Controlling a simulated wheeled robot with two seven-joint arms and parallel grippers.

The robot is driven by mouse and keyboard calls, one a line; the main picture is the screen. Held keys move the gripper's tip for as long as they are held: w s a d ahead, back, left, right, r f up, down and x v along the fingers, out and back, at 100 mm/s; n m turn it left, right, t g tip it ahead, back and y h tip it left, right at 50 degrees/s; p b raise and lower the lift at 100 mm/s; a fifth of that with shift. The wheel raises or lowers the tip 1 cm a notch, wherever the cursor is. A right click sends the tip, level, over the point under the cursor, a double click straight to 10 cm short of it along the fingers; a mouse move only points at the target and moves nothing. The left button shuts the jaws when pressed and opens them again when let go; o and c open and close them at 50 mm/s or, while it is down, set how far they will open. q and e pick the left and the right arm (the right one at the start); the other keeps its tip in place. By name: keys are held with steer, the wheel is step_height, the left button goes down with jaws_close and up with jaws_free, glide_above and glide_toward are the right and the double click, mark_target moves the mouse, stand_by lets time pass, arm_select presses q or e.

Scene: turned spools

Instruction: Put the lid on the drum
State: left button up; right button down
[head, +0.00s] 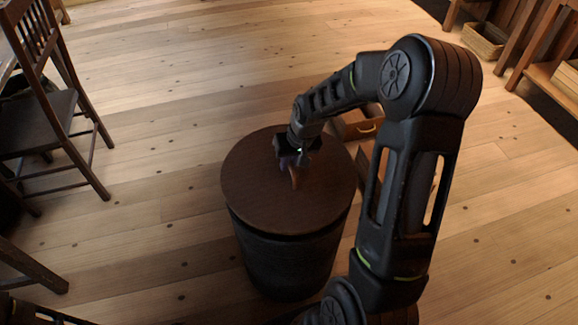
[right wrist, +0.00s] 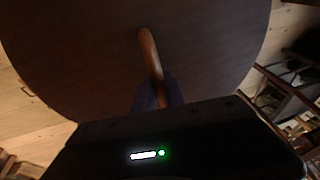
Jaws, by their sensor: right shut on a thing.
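The drum (head: 287,262) is a dark, tapered container standing on the wooden floor in the head view. The lid (head: 262,200) is a round, dark brown disc at the drum's top, covering its opening from this angle; a dark line shows below its front edge. I cannot tell whether it is fully seated. My right gripper (head: 294,161) is shut on the lid's lighter wooden handle (head: 296,178). In the right wrist view the handle (right wrist: 151,54) rises between the fingers, and the lid (right wrist: 80,50) fills most of the picture. My left gripper is not in view.
A dark wooden chair (head: 50,115) stands at the left. A wooden box or drawer with a handle (head: 362,128) is behind the drum, partly hidden by my right arm. A basket (head: 484,41) and shelving are at the top right. Open floor lies left of the drum.

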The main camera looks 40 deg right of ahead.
mark_target(289, 175)
stand_by(0.3)
steer(key=shift+f+b, duration=1.85)
steer(key=shift+f, duration=0.6)
steer(key=shift+f, duration=0.2)
steer(key=c, duration=0.9)
jaws_free()
steer(key=shift+s+a, duration=0.1)
steer(key=shift+r, duration=0.1)
steer(key=shift+r+p, duration=0.35)
steer(key=shift+r, duration=0.25)
